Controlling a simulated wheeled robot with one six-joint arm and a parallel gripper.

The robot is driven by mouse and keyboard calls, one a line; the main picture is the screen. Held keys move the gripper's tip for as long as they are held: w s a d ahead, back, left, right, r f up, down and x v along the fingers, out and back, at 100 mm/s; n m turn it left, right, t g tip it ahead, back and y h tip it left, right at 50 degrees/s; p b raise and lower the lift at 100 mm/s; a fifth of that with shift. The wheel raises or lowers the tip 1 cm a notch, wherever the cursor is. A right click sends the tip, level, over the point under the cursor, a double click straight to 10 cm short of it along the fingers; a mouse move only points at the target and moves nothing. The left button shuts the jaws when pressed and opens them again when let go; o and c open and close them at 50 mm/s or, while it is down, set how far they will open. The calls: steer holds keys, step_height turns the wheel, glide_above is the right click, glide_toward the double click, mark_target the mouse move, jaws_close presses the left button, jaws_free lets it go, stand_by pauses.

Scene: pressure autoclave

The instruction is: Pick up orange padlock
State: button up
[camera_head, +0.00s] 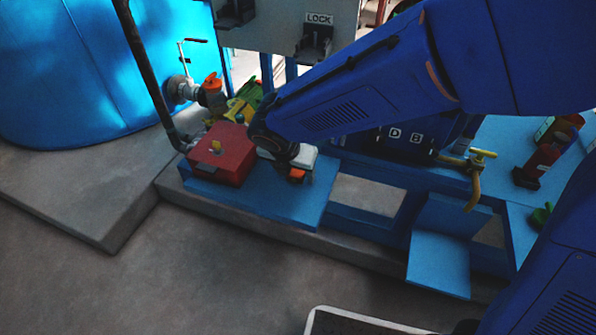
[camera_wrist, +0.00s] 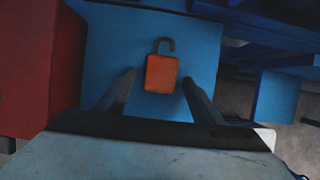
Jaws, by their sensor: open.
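The orange padlock (camera_wrist: 161,74) lies on a blue plate (camera_wrist: 110,50) in the wrist view, with its grey shackle pointing to the top of the picture. The shackle looks open on one side. My gripper (camera_wrist: 157,80) is open, with one finger on each side of the padlock's lower part and a gap visible on both sides. In the head view a small orange part of the padlock (camera_head: 297,174) shows beside my gripper (camera_head: 290,168); my arm and gripper hide the rest. I cannot tell the height of the fingers over the plate.
A red box (camera_head: 222,153) stands on the blue plate just left of my gripper; it also fills the left edge of the wrist view (camera_wrist: 35,70). A valve with an orange cap (camera_head: 212,83) stands behind. A yellow-handled tap (camera_head: 475,165) is to the right.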

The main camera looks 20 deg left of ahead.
steer(key=c, duration=1.3)
step_height(320, 180, up, 18)
steer(key=f, duration=0.1)
step_height(320, 180, up, 15)
glide_above(295, 175)
steer(key=s, duration=0.7)
steer(key=shift+s+d+r, duration=0.15)
steer(key=shift+d+r, duration=0.05)
steer(key=shift+r, duration=0.45)
